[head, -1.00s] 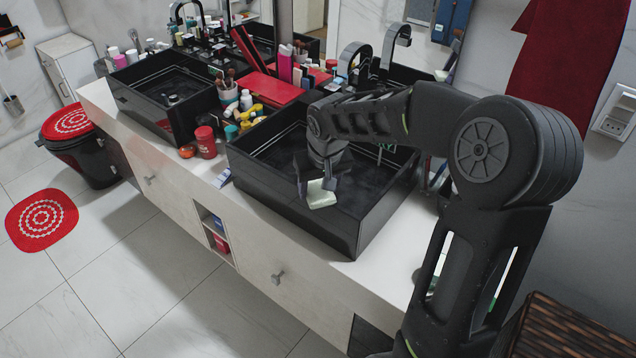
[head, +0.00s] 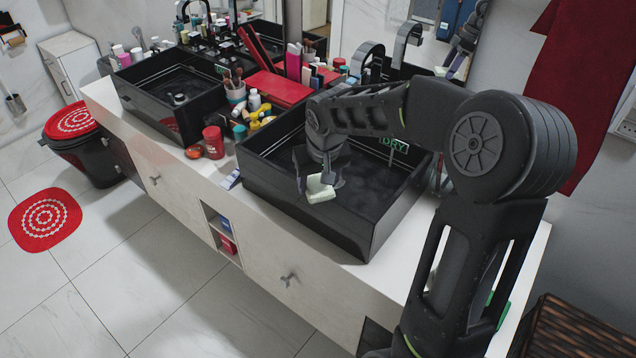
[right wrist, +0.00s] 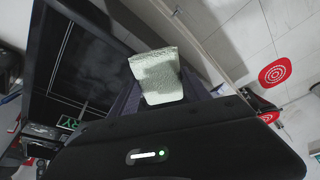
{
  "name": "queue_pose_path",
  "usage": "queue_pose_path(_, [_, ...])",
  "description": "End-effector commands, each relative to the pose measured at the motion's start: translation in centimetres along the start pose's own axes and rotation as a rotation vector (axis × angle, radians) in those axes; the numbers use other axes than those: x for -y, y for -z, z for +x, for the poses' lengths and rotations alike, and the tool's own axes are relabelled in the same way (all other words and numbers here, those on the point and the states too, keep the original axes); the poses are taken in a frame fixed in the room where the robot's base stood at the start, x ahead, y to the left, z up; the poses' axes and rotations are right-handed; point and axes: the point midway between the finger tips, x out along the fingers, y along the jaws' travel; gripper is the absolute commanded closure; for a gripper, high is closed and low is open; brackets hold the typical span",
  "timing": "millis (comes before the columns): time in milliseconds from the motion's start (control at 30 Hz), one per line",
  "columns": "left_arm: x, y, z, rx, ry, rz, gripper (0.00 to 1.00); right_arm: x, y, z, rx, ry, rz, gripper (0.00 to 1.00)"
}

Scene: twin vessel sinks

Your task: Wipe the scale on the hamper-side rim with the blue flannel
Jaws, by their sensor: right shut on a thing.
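My right gripper (head: 320,185) is shut on a pale, whitish-green folded piece (head: 321,191). It looks like a cloth or sponge, not blue; the piece also shows in the right wrist view (right wrist: 158,75) between the fingers. The gripper hangs over the front part of the nearer black vessel sink (head: 315,222), close to its front wall. I cannot tell whether the piece touches the rim. This sink is the one on the side of the brown wicker hamper (head: 575,335). No scale can be made out on its rim. No blue flannel is clearly seen. My left gripper is out of view.
A second black sink (head: 165,105) stands farther left. Bottles, a brush cup (head: 236,94), a red jar (head: 213,142) and a red box (head: 280,90) crowd the counter between and behind the sinks. A green DRY sign (head: 395,145) shows at the nearer sink. A red towel (head: 590,95) hangs right.

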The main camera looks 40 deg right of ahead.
Motion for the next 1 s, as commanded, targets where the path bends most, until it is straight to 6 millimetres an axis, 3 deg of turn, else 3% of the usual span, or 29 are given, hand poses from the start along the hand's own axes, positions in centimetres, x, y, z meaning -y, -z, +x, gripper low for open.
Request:
queue_pose_path(133, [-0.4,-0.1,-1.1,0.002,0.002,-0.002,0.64,0.0,0.9,-2.4,-0.004,0.001,-0.002,0.82])
queue_pose_path(700, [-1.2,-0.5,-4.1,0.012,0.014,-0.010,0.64,-0.1,2.8,-6.9,0.000,0.001,-0.004,0.82])
queue_pose_path(1000, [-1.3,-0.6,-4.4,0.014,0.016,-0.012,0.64,-0.1,3.1,-7.6,0.000,0.002,-0.005,0.82])
